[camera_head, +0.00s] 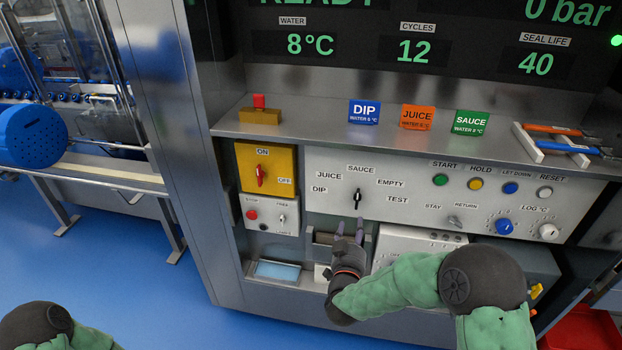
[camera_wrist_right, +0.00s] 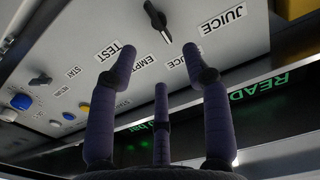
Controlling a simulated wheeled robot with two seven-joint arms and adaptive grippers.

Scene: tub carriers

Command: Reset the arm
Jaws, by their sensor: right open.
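My right gripper (camera_head: 348,232) is in front of the lower part of the machine's control panel (camera_head: 320,185), just below the black selector knob (camera_head: 357,199). Its dark purple fingers point up towards the panel. In the right wrist view the fingers (camera_wrist_right: 158,68) are spread apart with nothing between them, and the selector knob (camera_wrist_right: 157,22) shows beyond their tips. I cannot tell whether any finger touches the panel. Part of my left arm (camera_head: 50,328) shows at the bottom left, but its gripper is out of view.
A steel shelf (camera_head: 310,134) juts out above the panel, bearing DIP (camera_head: 364,112), JUICE (camera_head: 417,117) and SAUCE (camera_head: 470,123) tags. A yellow ON/OFF switch (camera_head: 266,168) sits left. A red bin (camera_head: 582,330) stands lower right. Blue floor (camera_head: 130,270) is open at left.

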